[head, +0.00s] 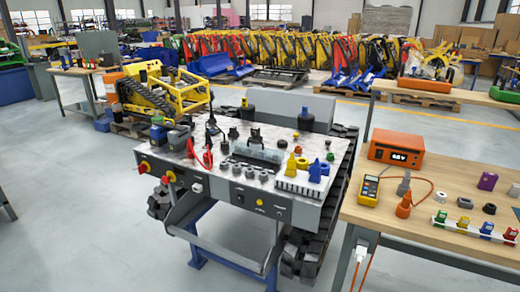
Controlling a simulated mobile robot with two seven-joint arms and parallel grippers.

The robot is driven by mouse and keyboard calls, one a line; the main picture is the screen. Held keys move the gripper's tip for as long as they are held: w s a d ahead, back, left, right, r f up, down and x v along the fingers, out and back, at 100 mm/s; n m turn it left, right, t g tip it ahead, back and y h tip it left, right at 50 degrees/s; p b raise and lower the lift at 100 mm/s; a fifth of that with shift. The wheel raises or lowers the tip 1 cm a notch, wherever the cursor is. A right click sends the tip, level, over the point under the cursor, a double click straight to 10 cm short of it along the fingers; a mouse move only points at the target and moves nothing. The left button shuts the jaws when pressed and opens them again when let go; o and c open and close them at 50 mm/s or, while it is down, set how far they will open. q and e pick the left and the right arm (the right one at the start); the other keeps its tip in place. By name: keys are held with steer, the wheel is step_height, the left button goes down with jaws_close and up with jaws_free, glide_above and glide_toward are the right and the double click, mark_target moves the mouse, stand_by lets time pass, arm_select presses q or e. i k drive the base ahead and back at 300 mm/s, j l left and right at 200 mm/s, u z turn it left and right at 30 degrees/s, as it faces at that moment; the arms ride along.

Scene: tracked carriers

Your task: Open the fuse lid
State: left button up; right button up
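A low grey-blue cover (257,153), somewhat see-through, lies on the marbled top of the tracked carrier (225,140), near its middle. It looks like the fuse lid and appears shut, though it is too small to be sure. A dark upright part (256,137) stands right behind it. Rows of grey round fittings lie in front of it. Neither of my grippers is in view.
Red clips (208,158), a battery-like block (158,134), and yellow and blue connectors (318,168) crowd the carrier top. Floor at left is clear.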

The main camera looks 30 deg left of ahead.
mark_target(252, 141)
steer(key=i+j, duration=0.1)
steer(key=j, duration=1.3)
